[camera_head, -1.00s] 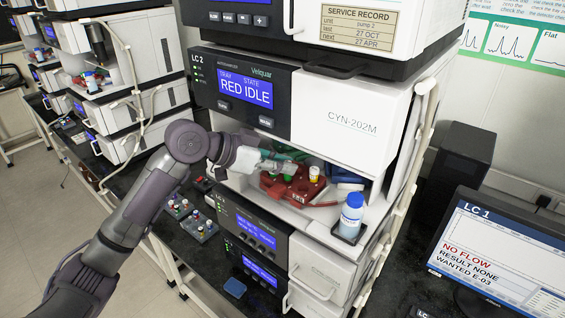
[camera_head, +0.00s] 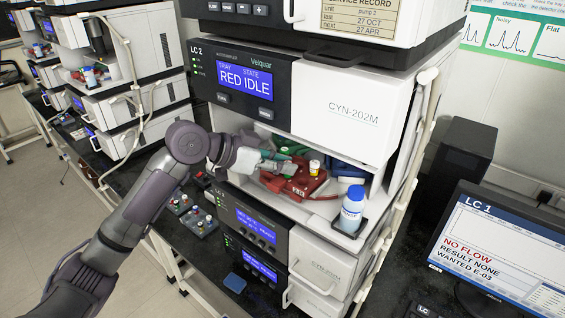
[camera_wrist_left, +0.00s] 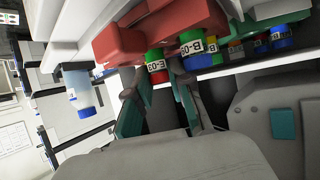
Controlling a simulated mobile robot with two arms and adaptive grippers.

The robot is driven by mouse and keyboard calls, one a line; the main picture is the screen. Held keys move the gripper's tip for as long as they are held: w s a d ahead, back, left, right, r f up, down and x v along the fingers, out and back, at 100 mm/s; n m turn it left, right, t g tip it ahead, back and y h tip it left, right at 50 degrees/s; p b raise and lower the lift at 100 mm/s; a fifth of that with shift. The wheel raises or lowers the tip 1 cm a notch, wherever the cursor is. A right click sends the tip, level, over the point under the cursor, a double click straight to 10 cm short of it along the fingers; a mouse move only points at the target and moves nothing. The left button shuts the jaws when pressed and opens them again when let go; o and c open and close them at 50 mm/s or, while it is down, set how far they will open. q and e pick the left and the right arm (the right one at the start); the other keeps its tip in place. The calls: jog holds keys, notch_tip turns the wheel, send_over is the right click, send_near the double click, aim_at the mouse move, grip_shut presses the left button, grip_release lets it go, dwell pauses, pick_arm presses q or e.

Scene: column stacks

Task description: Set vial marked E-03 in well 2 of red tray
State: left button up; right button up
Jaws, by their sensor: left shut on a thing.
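The red tray (camera_head: 297,187) sits in the open bay of the LC 2 unit; it also shows upside down in the wrist view (camera_wrist_left: 120,45). My left gripper (camera_head: 285,167) reaches over its left part. In the wrist view its fingers (camera_wrist_left: 158,88) are shut on a vial with a red cap marked E-03 (camera_wrist_left: 157,66). That vial is upright against the tray; I cannot tell how deep it sits. A green-capped vial marked B-03 (camera_wrist_left: 192,46) stands beside it, just past a finger. My right gripper is not seen.
A blue-capped bottle (camera_head: 352,205) stands at the bay's front right. Green (camera_head: 297,146) and blue (camera_head: 345,170) trays are behind the red one. Several vials (camera_head: 195,218) stand in racks on the bench below left. The LC 1 monitor (camera_head: 500,250) reads WANTED E-03.

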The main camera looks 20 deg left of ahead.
pick_arm(q)
jog(key=o, duration=0.9)
jog(key=shift+a+r, duration=0.1)
